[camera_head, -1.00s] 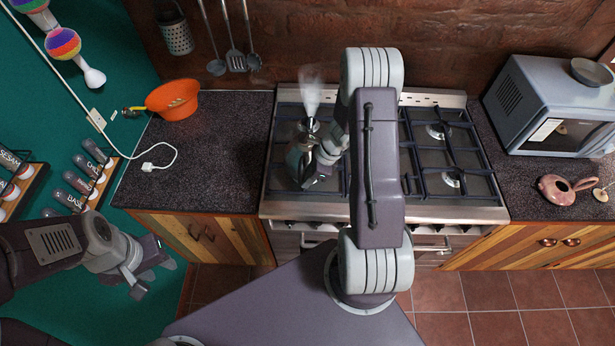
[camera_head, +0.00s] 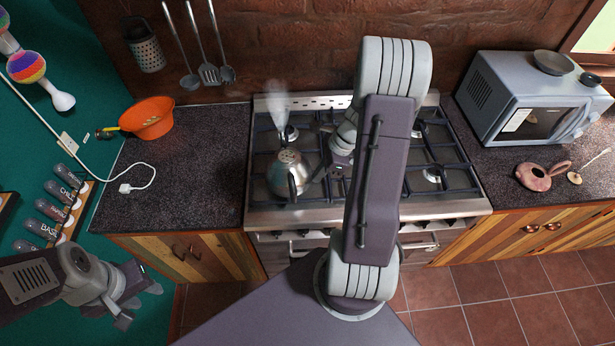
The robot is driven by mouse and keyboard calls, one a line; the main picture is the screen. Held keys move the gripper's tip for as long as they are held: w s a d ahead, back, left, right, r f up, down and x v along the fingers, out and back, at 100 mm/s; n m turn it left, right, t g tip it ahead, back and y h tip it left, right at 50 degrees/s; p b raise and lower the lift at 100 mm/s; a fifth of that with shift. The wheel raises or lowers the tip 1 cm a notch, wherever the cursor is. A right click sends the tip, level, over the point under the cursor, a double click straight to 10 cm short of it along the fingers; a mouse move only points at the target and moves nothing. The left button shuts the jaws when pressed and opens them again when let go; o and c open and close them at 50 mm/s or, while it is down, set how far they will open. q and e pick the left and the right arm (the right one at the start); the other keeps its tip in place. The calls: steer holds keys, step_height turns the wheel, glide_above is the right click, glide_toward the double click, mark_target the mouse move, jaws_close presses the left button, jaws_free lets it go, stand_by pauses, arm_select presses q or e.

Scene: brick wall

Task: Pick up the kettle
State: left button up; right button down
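The silver kettle (camera_head: 289,177) stands upright on the left part of the stove (camera_head: 470,214), with steam rising behind it. My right arm reaches over the stove from the front. My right gripper (camera_head: 322,172) is just to the right of the kettle, with a small gap visible between them. It is partly hidden by my arm, and its finger opening is not clear. The kettle stands free of it. My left gripper (camera_head: 143,303) hangs at the lower left, open and empty, well away from the kettle.
An orange bowl (camera_head: 147,118) and a white plug with cable (camera_head: 126,188) lie on the left counter. A microwave (camera_head: 525,105) and a pinkish pot (camera_head: 534,177) are on the right counter. Utensils hang on the back wall. The left counter's middle is clear.

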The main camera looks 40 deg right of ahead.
steer(key=shift+s+d+r, duration=0.85)
steer(key=shift+s+d, duration=0.1)
steer(key=shift+d, duration=0.2)
steer(key=shift+c, duration=2.2)
jaws_free()
steer(key=shift+r, duration=0.1)
